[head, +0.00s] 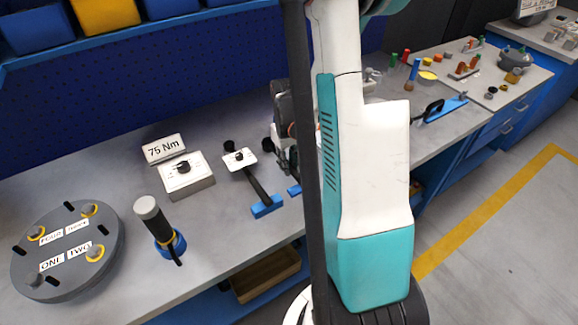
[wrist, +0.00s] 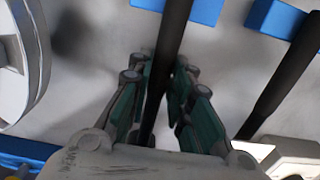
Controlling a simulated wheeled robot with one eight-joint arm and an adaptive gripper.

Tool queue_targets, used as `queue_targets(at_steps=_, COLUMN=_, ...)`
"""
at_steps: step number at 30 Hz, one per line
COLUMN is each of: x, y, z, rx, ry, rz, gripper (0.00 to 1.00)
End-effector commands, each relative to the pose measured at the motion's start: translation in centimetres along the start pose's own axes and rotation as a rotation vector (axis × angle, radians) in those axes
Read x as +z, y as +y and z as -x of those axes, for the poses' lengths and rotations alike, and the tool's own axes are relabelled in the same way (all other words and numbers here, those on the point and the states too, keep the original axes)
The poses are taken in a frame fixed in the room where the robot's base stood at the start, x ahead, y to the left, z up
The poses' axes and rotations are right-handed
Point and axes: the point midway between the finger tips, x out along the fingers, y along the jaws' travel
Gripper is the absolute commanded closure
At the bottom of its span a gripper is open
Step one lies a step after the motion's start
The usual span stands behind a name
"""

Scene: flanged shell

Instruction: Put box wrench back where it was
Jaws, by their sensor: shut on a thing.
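My gripper (wrist: 160,88) is shut on a long black shaft (wrist: 172,40), which appears to be the box wrench. The shaft runs lengthwise between the teal finger pads, toward a blue block (wrist: 205,9) at the top of the wrist view. I cannot tell whether the shaft rests in that block or hangs above it. The wrench's working end is hidden. In the head view my gripper (head: 288,158) is low over the bench, mostly hidden by my arm. A small piece of blue block (head: 295,190) shows beside it.
A black-handled tool (head: 257,186) with a white head lies left of my gripper, its handle at another blue block (head: 266,207). Further left are a 75 Nm sign (head: 164,149), a white dial box (head: 187,176), a grey-capped tool (head: 150,215) and a round flange (head: 70,275).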

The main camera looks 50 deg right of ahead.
Motion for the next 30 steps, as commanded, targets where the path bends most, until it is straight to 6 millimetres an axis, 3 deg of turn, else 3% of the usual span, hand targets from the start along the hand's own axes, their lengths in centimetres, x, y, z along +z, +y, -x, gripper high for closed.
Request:
queue_targets(at_steps=11, x=0.0, y=0.0, z=-0.6, rx=0.0, ry=0.0, rz=0.0, gripper=1.0)
queue_targets(at_steps=12, x=0.0, y=0.0, z=-0.6, rx=0.0, ry=0.0, rz=0.0, gripper=0.76)
queue_targets(at_steps=14, x=0.0, y=0.0, z=-0.5, rx=0.0, ry=0.0, rz=0.0, gripper=0.63)
queue_targets(at_steps=15, x=0.0, y=0.0, z=-0.5, rx=0.0, ry=0.0, rz=0.0, gripper=0.61)
queue_targets(at_steps=26, x=0.0, y=0.0, z=-0.2, rx=0.0, ry=0.0, rz=0.0, gripper=0.61)
queue_targets(at_steps=30, x=0.0, y=0.0, z=1.4, rx=0.0, ry=0.0, rz=0.0, gripper=0.61)
